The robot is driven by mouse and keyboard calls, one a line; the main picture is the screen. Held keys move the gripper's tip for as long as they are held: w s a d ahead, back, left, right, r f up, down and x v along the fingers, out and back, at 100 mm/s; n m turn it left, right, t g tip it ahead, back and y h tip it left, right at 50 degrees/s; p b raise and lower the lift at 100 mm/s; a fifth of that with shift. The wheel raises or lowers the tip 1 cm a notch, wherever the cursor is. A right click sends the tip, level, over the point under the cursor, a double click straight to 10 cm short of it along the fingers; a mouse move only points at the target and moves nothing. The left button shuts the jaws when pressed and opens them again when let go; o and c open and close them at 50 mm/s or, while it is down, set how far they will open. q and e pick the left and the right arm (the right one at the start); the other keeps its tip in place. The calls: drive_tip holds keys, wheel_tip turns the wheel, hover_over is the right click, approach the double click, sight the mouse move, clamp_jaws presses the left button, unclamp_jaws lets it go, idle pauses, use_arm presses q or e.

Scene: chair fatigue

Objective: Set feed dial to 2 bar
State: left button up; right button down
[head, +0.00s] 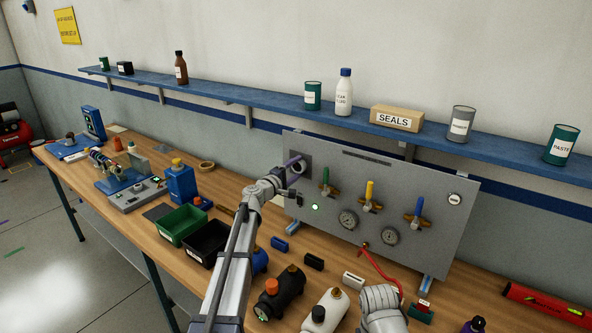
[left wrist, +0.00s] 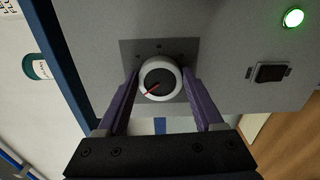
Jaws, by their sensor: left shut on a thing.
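The feed dial is a round knob with a white rim, a dark face and a red pointer; in the left wrist view the dial (left wrist: 160,78) sits on a dark square plate (left wrist: 128,48). The pointer slants toward the lower left there; no scale marks are readable. My left gripper (left wrist: 160,82) is shut on the dial, one purple finger on each side. In the head view the left gripper (head: 296,166) is at the upper left of the grey panel (head: 425,180), and the dial is mostly hidden. The right arm shows at the bottom, its gripper out of view.
The panel carries green (head: 325,180), yellow (head: 369,192) and blue (head: 417,210) valve levers, two gauges (head: 348,220) and a lit green lamp (head: 315,207). A red hose (head: 380,264) hangs in front.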

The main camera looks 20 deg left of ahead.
use_arm(q)
drive_tip(key=shift+a+n, duration=0.1)
drive_tip(key=shift+n, duration=0.8)
drive_tip(key=o, duration=1.4)
drive_tip(key=v, duration=0.7)
drive_tip(key=shift+s+a+r, duration=0.1)
drive_tip(key=shift+s, duration=0.3)
